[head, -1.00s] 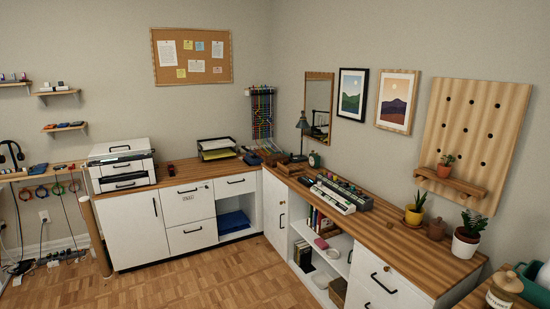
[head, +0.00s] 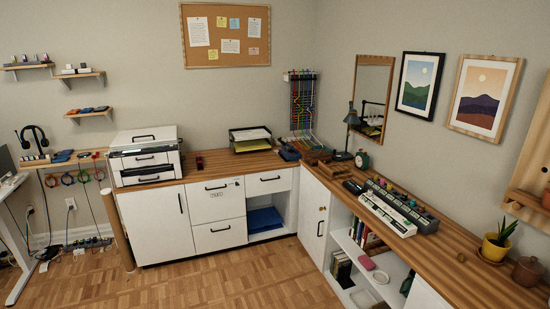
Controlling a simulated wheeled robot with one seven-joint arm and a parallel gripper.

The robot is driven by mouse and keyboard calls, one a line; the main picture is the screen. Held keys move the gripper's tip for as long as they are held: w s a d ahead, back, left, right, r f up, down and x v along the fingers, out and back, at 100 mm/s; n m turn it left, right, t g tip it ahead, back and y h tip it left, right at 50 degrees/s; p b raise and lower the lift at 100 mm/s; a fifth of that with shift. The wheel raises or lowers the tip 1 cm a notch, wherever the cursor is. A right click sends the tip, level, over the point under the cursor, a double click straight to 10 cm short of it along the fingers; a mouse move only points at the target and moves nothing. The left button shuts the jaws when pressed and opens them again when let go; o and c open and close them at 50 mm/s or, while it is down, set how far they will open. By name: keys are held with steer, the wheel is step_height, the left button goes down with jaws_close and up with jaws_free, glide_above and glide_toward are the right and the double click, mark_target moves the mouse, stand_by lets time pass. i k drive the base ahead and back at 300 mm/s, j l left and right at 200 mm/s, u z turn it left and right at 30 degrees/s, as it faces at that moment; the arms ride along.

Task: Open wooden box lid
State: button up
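Small brown wooden box-like items sit on the counter near the room's corner. One, a dark wooden box (head: 317,157), is at the back. A lighter brown wooden piece (head: 334,169) lies in front of it. They are too small to tell which is the wooden box or how its lid stands. My gripper is not in view.
The wooden counter (head: 462,263) runs along both walls. A dark desk lamp (head: 352,122), a green clock (head: 362,160) and a mixer-like device (head: 388,213) stand near the corner. A printer (head: 146,158) is at left. The wood floor (head: 228,280) in front is clear.

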mark_target(316, 154)
steer(key=i, duration=2.65)
steer(key=i+j+z, duration=0.1)
steer(key=i, duration=1.25)
